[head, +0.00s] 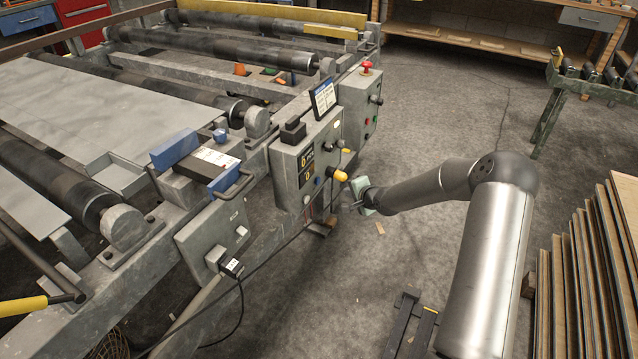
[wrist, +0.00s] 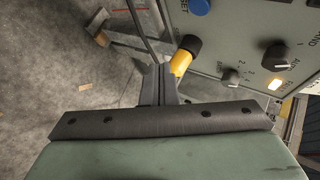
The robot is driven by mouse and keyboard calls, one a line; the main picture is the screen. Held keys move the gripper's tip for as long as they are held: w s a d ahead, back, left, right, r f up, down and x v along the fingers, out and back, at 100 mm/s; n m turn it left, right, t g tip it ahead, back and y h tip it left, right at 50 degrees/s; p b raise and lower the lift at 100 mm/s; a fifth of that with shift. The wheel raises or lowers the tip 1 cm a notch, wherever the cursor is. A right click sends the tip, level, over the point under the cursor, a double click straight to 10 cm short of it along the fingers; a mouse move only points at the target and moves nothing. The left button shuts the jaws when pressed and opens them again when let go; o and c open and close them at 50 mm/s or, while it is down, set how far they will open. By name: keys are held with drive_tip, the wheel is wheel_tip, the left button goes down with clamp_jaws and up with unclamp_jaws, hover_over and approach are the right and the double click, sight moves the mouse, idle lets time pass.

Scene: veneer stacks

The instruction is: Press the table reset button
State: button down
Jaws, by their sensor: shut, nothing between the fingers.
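A grey control box (head: 288,179) stands on the side of the roller table, and its face fills the upper right of the wrist view (wrist: 238,40). A round blue button (wrist: 199,6) is at the top edge of the wrist view, beside lettering that ends in "SET". My gripper (head: 346,206) is just off the box's face, with its fingers shut and empty. In the wrist view the fingertips (wrist: 158,72) point towards the lower edge of the panel, apart from the blue button. A yellow part with a black end (wrist: 182,60) sticks out beside the fingertips.
Another box with a red mushroom button (head: 366,65) stands farther back. A cable (head: 283,245) hangs below. Stacked sheets (head: 590,270) stand at right; the floor between is mostly clear.

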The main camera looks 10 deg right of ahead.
drive_tip(key=w+a+b, duration=0.2)
drive_tip(key=w+a, duration=0.2)
drive_tip(key=a, duration=0.2)
drive_tip(key=shift+b, duration=0.35)
drive_tip(key=shift+w+a, duration=0.1)
drive_tip(key=shift+a, duration=0.05)
idle(1.6)
drive_tip(key=shift+w+a, duration=0.2)
drive_tip(key=shift+a, duration=0.1)
drive_tip(key=shift+w+a+b, duration=0.25)
drive_tip(key=shift+a+b, duration=0.15)
idle(1.0)
drive_tip(key=shift+d, duration=0.1)
drive_tip(key=shift+s+d, duration=0.5)
drive_tip(key=shift+d, duration=0.15)
drive_tip(key=shift+s+d+p, duration=0.5)
drive_tip(key=shift+s+d, duration=0.2)
drive_tip(key=shift+d, duration=0.35)
drive_tip(key=shift+s+d+p, duration=0.5)
drive_tip(key=shift+s+d, duration=0.2)
drive_tip(key=shift+d, duration=0.3)
